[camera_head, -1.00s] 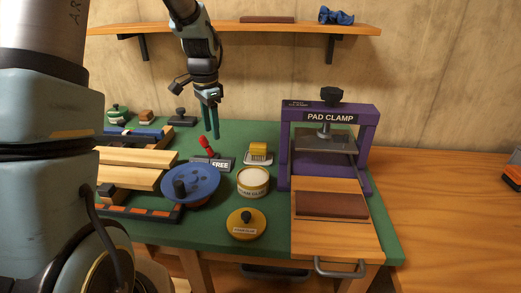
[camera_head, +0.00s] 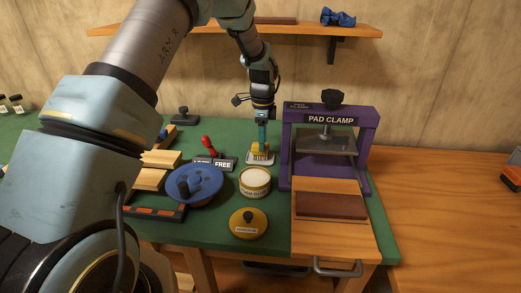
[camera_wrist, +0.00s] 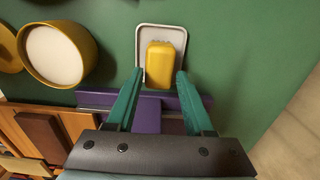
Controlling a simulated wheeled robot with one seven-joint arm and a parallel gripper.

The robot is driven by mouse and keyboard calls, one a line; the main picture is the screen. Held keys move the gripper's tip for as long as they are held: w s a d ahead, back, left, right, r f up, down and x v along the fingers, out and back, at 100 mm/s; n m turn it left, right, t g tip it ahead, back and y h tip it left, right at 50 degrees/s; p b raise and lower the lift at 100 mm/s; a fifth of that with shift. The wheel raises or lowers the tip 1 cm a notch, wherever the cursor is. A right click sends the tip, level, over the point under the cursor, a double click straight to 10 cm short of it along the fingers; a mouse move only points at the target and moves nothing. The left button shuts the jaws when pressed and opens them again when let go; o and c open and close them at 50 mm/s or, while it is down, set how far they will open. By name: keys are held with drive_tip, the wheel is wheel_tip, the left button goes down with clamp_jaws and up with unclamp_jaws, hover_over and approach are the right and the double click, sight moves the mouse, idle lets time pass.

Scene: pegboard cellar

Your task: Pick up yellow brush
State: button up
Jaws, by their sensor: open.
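The yellow brush (camera_wrist: 160,64) is a small yellow block on a pale tray (camera_wrist: 180,35) on the green table. In the wrist view it lies just ahead of and between the teal fingertips of my gripper (camera_wrist: 158,72). My gripper is open, with a finger on each side of the brush's near end. In the head view my gripper (camera_head: 262,143) points down over the brush (camera_head: 260,154), and its fingers partly hide it. I cannot tell whether the fingers touch it.
A purple pad clamp (camera_head: 286,150) stands close to the right. A round yellow-rimmed tub (camera_head: 255,194) and a blue round object (camera_head: 194,184) sit in front. A red-handled switch with a FREE label (camera_head: 224,165) is to the left. A yellow lid (camera_head: 249,232) lies near the front edge.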

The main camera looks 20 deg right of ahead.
drive_tip(key=shift+w+a+f+p, duration=0.1)
drive_tip(key=shift+f+p, duration=0.15)
drive_tip(key=shift+f, duration=0.45)
drive_tip(key=shift+s+a+f+p, duration=0.15)
drive_tip(key=shift+f+p, duration=0.15)
drive_tip(key=shift+f, duration=0.45)
drive_tip(key=shift+w+a+f+p, duration=0.15)
drive_tip(key=shift+f+p, duration=0.1)
drive_tip(key=shift+f, duration=0.45)
drive_tip(key=shift+d, duration=0.1)
clamp_jaws()
